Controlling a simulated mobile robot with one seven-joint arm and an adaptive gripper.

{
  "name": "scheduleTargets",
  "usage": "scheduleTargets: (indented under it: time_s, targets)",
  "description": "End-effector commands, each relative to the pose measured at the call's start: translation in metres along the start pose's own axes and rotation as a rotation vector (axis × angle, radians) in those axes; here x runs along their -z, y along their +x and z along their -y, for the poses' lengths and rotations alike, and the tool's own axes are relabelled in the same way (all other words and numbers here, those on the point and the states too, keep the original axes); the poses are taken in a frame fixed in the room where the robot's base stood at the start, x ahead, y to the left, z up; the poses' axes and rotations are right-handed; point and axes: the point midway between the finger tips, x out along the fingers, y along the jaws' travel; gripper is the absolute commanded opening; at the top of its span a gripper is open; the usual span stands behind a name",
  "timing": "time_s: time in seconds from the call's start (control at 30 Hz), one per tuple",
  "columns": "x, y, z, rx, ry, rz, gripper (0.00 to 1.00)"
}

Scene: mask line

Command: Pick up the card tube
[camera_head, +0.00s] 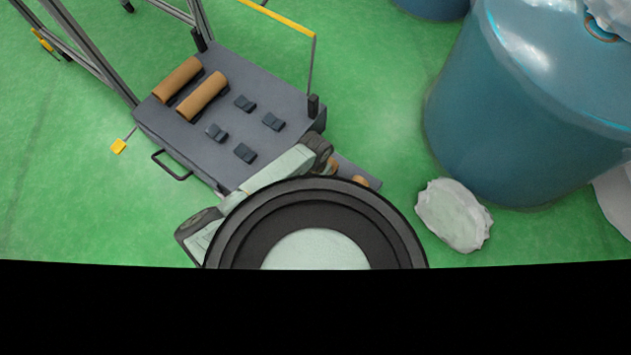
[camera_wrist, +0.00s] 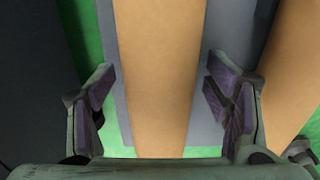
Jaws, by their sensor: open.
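A tan card tube (camera_wrist: 158,45) runs lengthwise down the middle of the wrist view. My gripper (camera_wrist: 160,88) is open, with one purple-padded finger on each side of this tube. I see no clear contact; gaps show beside the tube. A second tan tube (camera_wrist: 292,70) lies to the right, partly behind the right finger. In the head view, two card tubes (camera_head: 178,79) (camera_head: 202,96) lie side by side on a dark grey platform (camera_head: 180,135). Small tan ends (camera_head: 360,182) show beside my arm at a lower grey slab (camera_head: 348,168). My gripper is hidden there.
Several small dark blocks (camera_head: 273,122) sit on the platform, which has posts and a yellow-topped panel (camera_head: 280,18). A large blue drum (camera_head: 520,100) stands at right, with a crumpled white bag (camera_head: 454,215) beside it.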

Motion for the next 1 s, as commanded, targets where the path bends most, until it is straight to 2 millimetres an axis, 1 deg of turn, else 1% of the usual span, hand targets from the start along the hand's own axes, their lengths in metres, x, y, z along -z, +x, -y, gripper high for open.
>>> scheduleTargets:
  time_s: [0.07,0.17,0.87,1.0]
  targets:
    - [0.0000,-0.0004,-0.0001,0.000,0.000,0.000,0.72]
    - [0.0000,-0.0004,-0.0001,0.000,0.000,0.000,0.66]
    - [0.0000,-0.0005,0.0000,0.000,0.000,0.000,0.19]
    - [0.0000,-0.0006,0.0000,0.000,0.000,0.000,0.19]
